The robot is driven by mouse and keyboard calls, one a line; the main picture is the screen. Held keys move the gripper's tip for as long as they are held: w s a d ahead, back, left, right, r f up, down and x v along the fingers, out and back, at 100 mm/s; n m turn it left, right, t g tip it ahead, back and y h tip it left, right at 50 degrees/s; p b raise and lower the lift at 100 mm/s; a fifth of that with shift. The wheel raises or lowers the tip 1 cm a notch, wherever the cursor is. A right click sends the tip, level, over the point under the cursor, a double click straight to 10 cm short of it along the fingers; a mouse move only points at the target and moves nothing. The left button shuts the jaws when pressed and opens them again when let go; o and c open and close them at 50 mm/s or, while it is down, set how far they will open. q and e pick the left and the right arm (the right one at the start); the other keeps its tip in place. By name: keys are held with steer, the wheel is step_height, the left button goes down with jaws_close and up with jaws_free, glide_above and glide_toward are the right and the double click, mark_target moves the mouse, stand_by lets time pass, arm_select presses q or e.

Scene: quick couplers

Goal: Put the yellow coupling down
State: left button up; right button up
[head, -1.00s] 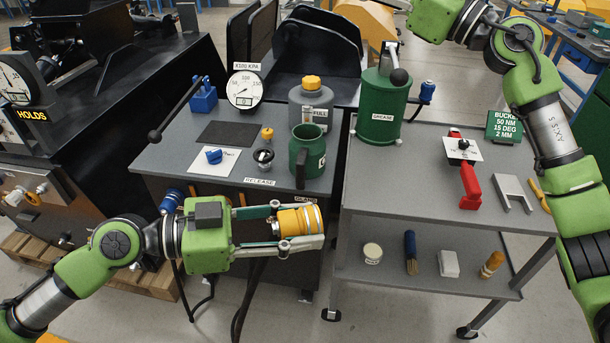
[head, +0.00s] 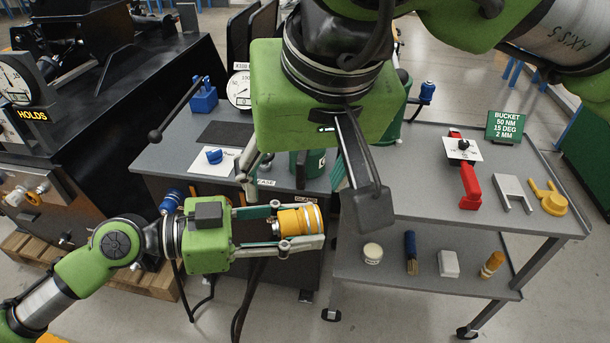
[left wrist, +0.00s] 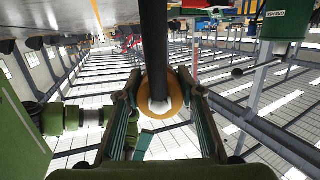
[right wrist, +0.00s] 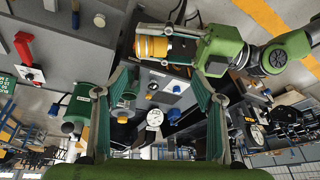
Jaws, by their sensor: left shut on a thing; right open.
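The yellow coupling (head: 299,220) is a ribbed yellow cylinder with a metal end. My left gripper (head: 305,228) is shut on it and holds it level in the air in front of the grey cart. In the left wrist view the coupling (left wrist: 172,98) shows as a yellow ring between the fingers, partly behind a dark bar. My right gripper (head: 312,200) is open and empty, pointing down near the coupling, one finger to each side in the head view. In the right wrist view the coupling (right wrist: 152,46) appears beyond the open fingertips; I see no contact.
The left cart's grey top (head: 170,145) holds a blue fitting (head: 213,156) on a white card and a gauge. My right arm hides much of it. The right cart (head: 425,200) holds a red-handled tool (head: 470,185), a grey bracket (head: 512,192) and a yellow part (head: 548,199).

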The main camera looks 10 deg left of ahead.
mark_target(298, 213)
steer(key=shift+h, duration=0.3)
steer(key=x, duration=1.2)
steer(key=shift+w+d, duration=0.2)
steer(key=shift+d, duration=0.15)
steer(key=shift+c, duration=0.3)
steer(key=c, duration=1.2)
arm_select(q)
steer(key=o, duration=1.3)
